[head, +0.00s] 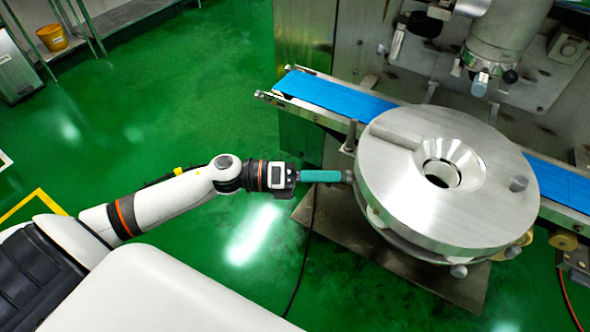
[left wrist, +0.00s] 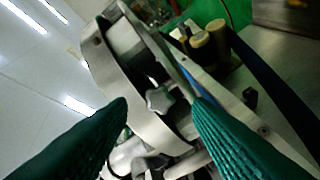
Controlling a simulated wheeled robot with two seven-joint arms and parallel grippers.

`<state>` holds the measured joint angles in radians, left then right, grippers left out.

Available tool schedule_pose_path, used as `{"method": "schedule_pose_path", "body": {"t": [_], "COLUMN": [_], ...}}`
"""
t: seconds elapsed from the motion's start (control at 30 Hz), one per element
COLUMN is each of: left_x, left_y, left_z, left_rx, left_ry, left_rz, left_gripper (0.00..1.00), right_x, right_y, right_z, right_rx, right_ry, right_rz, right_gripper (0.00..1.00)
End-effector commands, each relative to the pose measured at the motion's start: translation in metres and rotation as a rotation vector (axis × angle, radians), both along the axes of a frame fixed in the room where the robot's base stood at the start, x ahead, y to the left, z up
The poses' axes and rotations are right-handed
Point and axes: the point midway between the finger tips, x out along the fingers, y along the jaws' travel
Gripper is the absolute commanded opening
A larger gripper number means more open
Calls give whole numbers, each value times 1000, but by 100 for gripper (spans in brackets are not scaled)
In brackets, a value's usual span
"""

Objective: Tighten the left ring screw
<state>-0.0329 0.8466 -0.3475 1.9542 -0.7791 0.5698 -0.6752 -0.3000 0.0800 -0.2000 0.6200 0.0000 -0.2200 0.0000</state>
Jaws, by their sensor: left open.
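A round metal ring assembly (head: 395,210) with a funnel-like centre hole stands at the right in the head view. In the left wrist view its curved metal edge (left wrist: 108,62) fills the middle. A grey star-shaped screw knob (left wrist: 159,101) shows there, ahead of and between my fingers. My left gripper (head: 345,176), with green fingers, reaches the left side of the ring assembly. In the left wrist view my left gripper (left wrist: 160,103) is open, with a finger on each side of the knob. I cannot tell whether they touch it. My right gripper is not in view.
A blue conveyor belt (head: 335,95) runs behind the ring assembly. A black cable (head: 303,262) hangs below my gripper.

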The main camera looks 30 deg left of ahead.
Motion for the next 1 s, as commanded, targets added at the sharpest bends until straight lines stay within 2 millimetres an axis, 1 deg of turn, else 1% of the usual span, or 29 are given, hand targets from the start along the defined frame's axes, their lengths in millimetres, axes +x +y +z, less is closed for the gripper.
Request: {"method": "schedule_pose_path", "body": {"t": [0.03, 0.2, 0.33, 0.5, 0.7, 1.0], "left_x": [-6, -22, -33, -42, -46, -46], "left_y": [10, 41, 60, 78, 85, 85], "left_z": [-5, -5, -4, -2, -1, -1], "left_rx": [3, 4, 1, 1, 1, 0], "left_ry": [6, 5, 5, 4, 2, 1], "left_rz": [1, 1, 2, 0, -1, -1], "left_gripper": [46, 46, 46, 46, 46, 46], "right_x": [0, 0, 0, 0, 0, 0], "right_y": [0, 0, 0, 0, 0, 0], "right_z": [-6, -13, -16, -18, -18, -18], "right_rx": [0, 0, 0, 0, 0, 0], "right_ry": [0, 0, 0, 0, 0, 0], "right_rz": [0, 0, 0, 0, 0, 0], "right_gripper": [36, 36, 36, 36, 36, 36]}}
